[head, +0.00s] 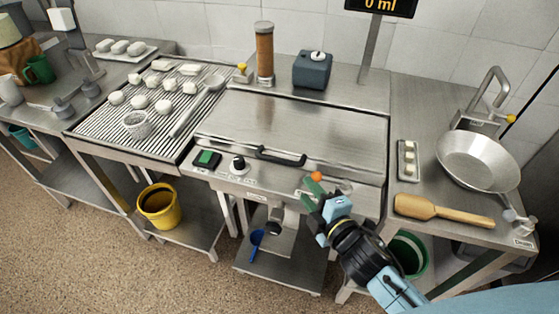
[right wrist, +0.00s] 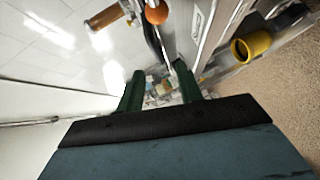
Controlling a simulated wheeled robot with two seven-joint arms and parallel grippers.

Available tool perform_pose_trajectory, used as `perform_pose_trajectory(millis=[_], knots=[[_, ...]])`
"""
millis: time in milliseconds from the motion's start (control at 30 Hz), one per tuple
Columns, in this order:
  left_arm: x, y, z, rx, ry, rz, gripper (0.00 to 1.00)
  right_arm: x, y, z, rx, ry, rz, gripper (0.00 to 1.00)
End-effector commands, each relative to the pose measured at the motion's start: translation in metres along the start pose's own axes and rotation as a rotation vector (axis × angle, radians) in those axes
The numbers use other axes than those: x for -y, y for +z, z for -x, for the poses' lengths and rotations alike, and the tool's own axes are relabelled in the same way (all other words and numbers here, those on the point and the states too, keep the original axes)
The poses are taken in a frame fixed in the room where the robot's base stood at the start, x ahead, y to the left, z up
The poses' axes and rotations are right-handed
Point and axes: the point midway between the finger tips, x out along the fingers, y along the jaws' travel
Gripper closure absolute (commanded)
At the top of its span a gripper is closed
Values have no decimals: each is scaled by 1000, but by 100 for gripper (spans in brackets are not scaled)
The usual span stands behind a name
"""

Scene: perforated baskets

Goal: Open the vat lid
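The vat is the steel unit in the middle of the head view, and its broad flat lid (head: 300,125) lies down over the top. A black bar handle (head: 281,156) sits along the lid's front edge. My right gripper (head: 310,193) is in front of the vat's front panel, right of and below the handle, close to a small orange ball knob (head: 316,176). In the right wrist view its two dark green fingers (right wrist: 161,82) stand apart with nothing held between them. The orange knob (right wrist: 157,12) shows beyond them. My left gripper is not in view.
The front panel carries a green switch (head: 207,159) and a dial (head: 239,164). A draining rack (head: 118,119) with white pieces stands left. A pan (head: 478,162) and wooden paddle (head: 443,210) lie right. A brown cylinder (head: 265,54) and blue-grey canister (head: 312,71) stand behind the lid.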

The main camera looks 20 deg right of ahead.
Motion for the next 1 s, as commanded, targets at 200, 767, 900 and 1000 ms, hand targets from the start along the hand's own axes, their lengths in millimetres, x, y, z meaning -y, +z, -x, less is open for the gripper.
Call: perform_pose_trajectory(millis=[200,767,900,1000], knots=[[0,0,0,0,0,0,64,-7,-9,-12,-48,42,74,64],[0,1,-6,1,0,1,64,-10,-13,-111,-46,40,69,64],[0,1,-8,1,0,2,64,-10,-14,-127,-46,39,69,64],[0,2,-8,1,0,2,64,-10,-14,-133,-46,38,68,64]])
